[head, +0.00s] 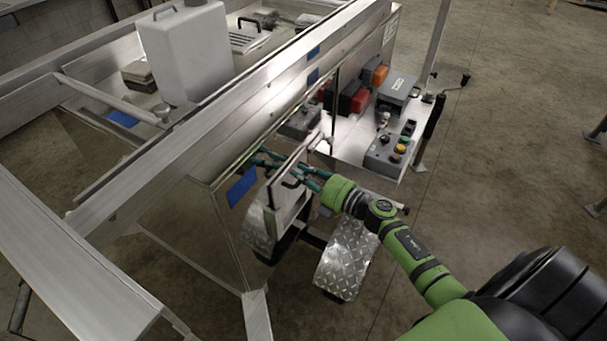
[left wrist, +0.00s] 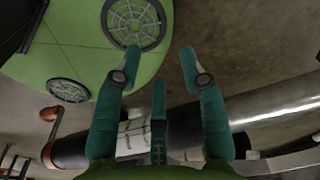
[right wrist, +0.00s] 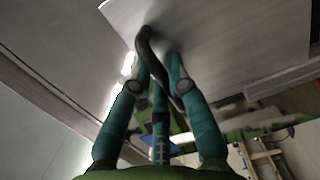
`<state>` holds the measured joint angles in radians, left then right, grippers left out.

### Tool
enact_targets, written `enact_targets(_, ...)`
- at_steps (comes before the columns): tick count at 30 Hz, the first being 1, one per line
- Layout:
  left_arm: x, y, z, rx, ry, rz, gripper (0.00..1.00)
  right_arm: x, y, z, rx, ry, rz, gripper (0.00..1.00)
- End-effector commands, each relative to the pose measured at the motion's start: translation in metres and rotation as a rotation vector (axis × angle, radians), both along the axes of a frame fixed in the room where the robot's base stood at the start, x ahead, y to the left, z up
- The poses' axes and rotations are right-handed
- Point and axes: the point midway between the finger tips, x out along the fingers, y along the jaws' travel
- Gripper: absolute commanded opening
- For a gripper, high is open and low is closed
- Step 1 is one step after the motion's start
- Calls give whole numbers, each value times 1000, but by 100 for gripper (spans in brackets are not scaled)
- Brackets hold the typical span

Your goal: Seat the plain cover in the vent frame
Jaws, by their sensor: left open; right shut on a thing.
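The plain cover (right wrist: 235,40) is a flat grey metal panel with a dark bar handle (right wrist: 150,48). My right gripper (right wrist: 160,62) is shut on this handle, with its teal fingers close to the panel face. In the head view the cover (head: 287,206) stands steeply beside the trailer's side wall, and my right gripper (head: 290,173) reaches it from the right. I cannot make out the vent frame, nor whether the cover touches the trailer. My left gripper (left wrist: 160,55) is open and empty in the left wrist view, over the floor and a green base.
A control box with coloured buttons (head: 390,148) and red and orange parts (head: 353,98) sit on the trailer's end shelf. A diamond-plate fender (head: 346,262) lies below my right arm. A white tank (head: 187,52) and a louvred panel with a handle (head: 248,38) are inside the trailer.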

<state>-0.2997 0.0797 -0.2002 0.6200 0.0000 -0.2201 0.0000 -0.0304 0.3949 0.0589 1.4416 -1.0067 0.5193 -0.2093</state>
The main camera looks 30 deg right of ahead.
Motion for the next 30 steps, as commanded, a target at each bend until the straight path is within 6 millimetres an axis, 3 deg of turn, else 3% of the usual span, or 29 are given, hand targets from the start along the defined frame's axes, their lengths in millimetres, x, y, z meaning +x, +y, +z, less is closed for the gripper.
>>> enact_targets(30, 0, 0, -25, 0, 0, 0, 41, 0, 0, -26, -1, -1, 0, 0)
